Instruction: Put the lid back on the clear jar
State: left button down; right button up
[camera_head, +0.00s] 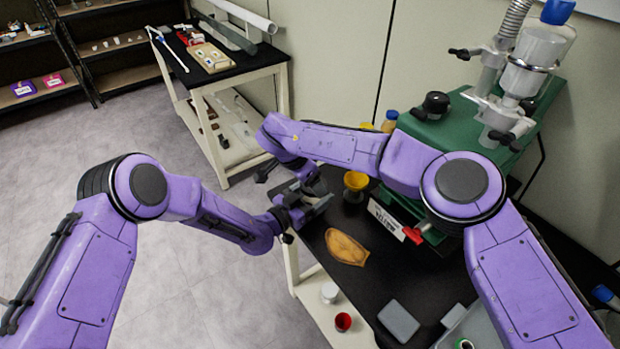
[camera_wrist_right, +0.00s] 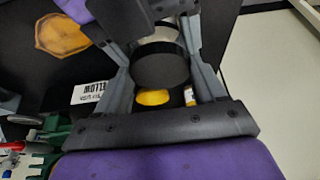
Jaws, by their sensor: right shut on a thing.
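My right gripper (camera_head: 312,188) reaches across to the table's left edge, close to my left gripper (camera_head: 312,208). In the right wrist view, my right gripper (camera_wrist_right: 165,62) is shut on a dark round lid (camera_wrist_right: 160,72) between its fingers. A pale, see-through piece, probably the clear jar (camera_wrist_right: 165,35), shows just beyond the lid. I cannot tell whether lid and jar touch. In the head view the arms and grippers hide both. The left gripper's jaws are too small and overlapped to read.
The green machine (camera_head: 450,130) stands at the back right. A side table (camera_head: 225,75) stands farther back.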

jog(key=m, duration=0.1)
jog(key=m+g, duration=0.1)
jog(key=m, duration=0.1)
jog(key=shift+w+a+h, duration=0.1)
jog(key=shift+w+h, duration=0.1)
jog(key=shift+h, duration=0.1)
jog(key=o, duration=1.1)
jog(key=shift+c, duration=0.2)
jog(key=shift+r, duration=2.35)
